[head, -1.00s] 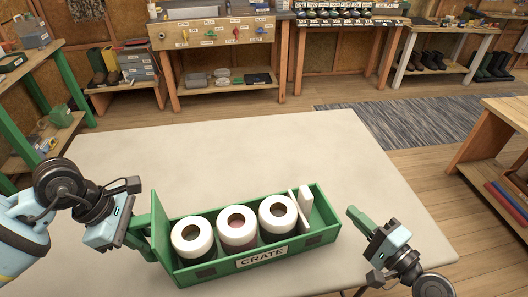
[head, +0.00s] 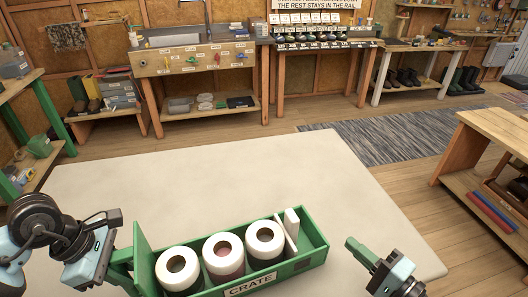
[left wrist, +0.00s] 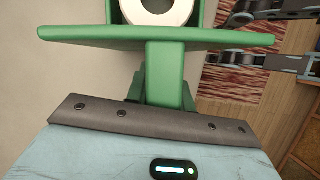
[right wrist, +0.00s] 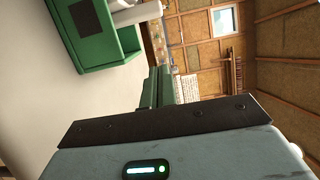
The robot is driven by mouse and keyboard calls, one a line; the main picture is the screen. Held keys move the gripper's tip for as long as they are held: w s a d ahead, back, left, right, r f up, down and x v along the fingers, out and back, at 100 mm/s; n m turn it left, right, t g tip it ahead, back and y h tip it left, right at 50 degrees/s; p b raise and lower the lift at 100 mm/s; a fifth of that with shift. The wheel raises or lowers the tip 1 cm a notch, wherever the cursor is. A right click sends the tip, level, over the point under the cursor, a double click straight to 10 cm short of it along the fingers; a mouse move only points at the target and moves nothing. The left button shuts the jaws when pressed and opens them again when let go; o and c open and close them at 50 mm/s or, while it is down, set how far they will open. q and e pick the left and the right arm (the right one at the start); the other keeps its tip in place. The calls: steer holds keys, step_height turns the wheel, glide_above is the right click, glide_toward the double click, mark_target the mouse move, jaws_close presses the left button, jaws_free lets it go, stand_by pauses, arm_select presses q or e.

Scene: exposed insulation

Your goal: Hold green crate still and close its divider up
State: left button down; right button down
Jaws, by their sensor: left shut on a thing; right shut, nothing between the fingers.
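The green crate (head: 300,263) stands on the pale table, its label facing me. It holds three white-topped round items (head: 222,252) in a row. A thin white divider (head: 286,234) stands upright right of them, with a white block (head: 292,222) beside it; a gap lies between it and the crate's right end. My left gripper (head: 122,262) is shut on the crate's left end, and in the left wrist view its green fingers meet the green end panel (left wrist: 100,34). My right gripper (head: 352,243) is shut and empty, right of the crate and apart from it.
The table (head: 190,185) is bare behind the crate and to its right. A wooden bench (head: 490,150) stands off to the right. Further shelves and benches line the back wall, well clear of the crate.

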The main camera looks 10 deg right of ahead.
arm_select(q)
steer(key=c, duration=1.6)
jaws_free()
steer(key=shift+s+d+f, duration=0.1)
steer(key=shift+f, duration=0.15)
steer(key=o, duration=0.5)
steer(key=shift+a+r, duration=0.3)
steer(key=shift+r, duration=0.15)
steer(key=v, duration=1.1)
steer(key=shift+d+r, duration=0.1)
steer(key=shift+r, duration=0.1)
